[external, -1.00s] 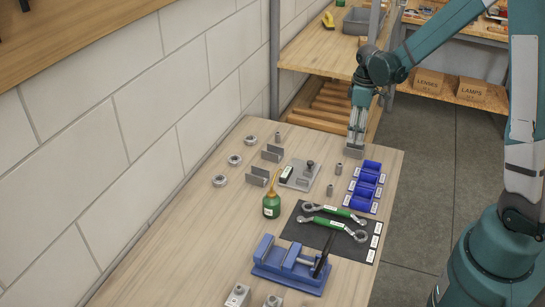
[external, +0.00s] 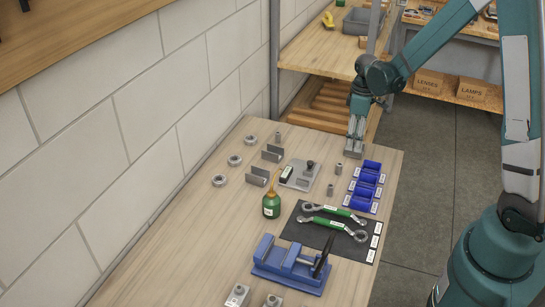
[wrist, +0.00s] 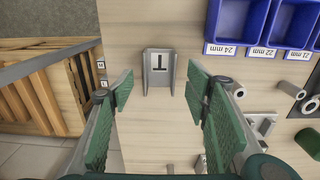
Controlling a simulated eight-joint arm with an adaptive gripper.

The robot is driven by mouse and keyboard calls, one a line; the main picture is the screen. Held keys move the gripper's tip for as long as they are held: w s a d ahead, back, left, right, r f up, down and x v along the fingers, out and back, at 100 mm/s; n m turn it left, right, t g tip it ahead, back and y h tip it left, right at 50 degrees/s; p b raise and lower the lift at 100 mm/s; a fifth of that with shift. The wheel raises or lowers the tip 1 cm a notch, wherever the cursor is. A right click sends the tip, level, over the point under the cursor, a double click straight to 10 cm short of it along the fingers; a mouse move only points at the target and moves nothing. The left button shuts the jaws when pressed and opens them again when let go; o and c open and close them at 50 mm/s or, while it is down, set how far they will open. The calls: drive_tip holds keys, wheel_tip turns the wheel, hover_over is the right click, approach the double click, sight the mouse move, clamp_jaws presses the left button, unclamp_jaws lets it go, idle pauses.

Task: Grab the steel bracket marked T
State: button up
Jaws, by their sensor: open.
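The steel bracket marked T (wrist: 159,64) is a grey U-shaped piece with a white label, and the T appears upside down in the wrist view. It stands on the wooden table near its far edge and also shows in the external view (external: 353,154). My gripper (wrist: 161,90) is open and empty above it. In the wrist view, its green-padded fingers lie to the left and right of the bracket, with a gap on both sides. In the external view, my gripper (external: 355,145) points down over the bracket, and the exact height between them is hard to tell.
Blue bins (external: 367,184) with size labels stand close to the bracket. Green-handled wrenches (external: 335,220) and a blue vise (external: 291,265) lie nearer the camera.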

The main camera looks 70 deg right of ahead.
drive_tip(key=shift+f, duration=1.95)
drive_tip(key=c, duration=1.2)
drive_tip(key=shift+r, duration=0.1)
drive_tip(key=shift+r, duration=4.9)
